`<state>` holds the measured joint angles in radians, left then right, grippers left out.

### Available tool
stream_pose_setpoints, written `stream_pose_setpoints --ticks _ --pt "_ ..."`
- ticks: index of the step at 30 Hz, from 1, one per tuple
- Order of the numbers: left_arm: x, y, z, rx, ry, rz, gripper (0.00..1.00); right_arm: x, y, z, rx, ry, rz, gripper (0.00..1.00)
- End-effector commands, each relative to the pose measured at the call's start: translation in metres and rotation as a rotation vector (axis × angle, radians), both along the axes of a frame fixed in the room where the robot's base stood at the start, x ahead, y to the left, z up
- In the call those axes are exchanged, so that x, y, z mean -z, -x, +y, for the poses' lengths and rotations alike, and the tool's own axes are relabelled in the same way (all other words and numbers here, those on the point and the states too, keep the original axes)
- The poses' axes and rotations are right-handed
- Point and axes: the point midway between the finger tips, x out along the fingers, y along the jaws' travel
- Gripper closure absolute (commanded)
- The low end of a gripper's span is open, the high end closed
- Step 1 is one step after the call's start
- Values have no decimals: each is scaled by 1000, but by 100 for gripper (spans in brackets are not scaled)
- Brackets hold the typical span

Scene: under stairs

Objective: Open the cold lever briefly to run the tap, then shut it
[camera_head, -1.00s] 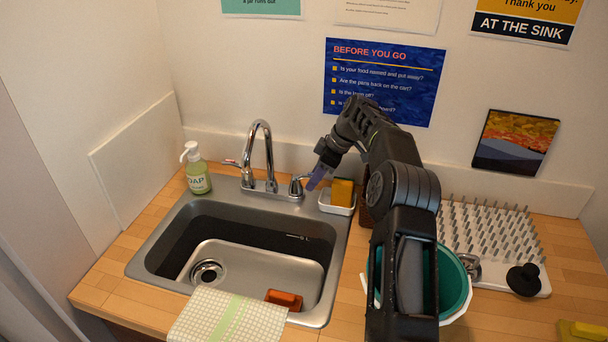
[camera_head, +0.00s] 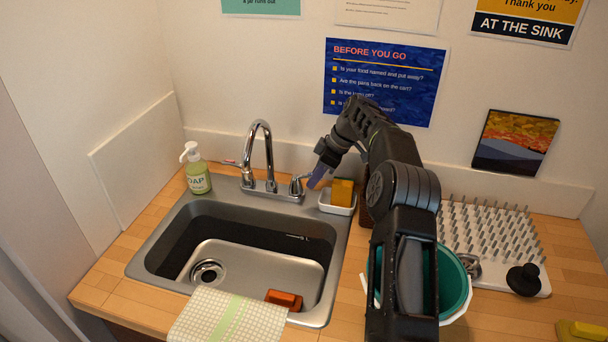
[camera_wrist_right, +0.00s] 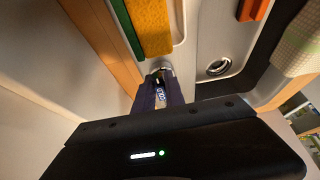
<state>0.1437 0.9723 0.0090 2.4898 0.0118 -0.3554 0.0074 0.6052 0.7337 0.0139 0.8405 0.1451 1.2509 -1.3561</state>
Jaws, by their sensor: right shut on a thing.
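The chrome tap (camera_head: 262,150) stands on the sink's back ledge with its spout over the basin. No water stream shows under it. The left-hand lever (camera_head: 231,163) has a red mark. The cold lever (camera_head: 296,187) is the right-hand one. My right gripper (camera_head: 314,180) reaches it from the right and is shut on it. In the right wrist view, the purple-grey fingers (camera_wrist_right: 160,88) close around the lever, and its chrome base (camera_wrist_right: 161,66) shows just beyond them. The fingers hide most of the lever's handle. My left gripper is not in view.
A white holder (camera_head: 337,208) with a yellow sponge (camera_head: 343,191) sits close beside my right gripper. A soap bottle (camera_head: 196,170) stands left of the tap. An orange-brown block (camera_head: 284,299) lies in the sink (camera_head: 150,262). A teal bowl (camera_head: 455,285) is under my right forearm.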

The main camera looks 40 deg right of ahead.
Motion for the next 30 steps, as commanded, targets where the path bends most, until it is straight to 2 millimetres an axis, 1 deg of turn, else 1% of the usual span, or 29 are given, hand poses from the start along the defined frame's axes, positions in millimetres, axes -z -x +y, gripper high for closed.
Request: stream_pose_setpoints --ticks 7,11,14,20,26,30 --pt "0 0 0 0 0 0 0 0 0 0 0 1 -1 100" --pt "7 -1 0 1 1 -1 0 2 0 1 16 1 -1 100" --pt "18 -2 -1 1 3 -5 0 5 1 3 51 2 -2 100" --pt "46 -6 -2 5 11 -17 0 6 3 10 176 3 -4 100" --pt "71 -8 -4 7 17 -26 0 5 6 20 344 1 -6 100" --pt "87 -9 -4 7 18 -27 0 4 8 29 491 1 -8 100"
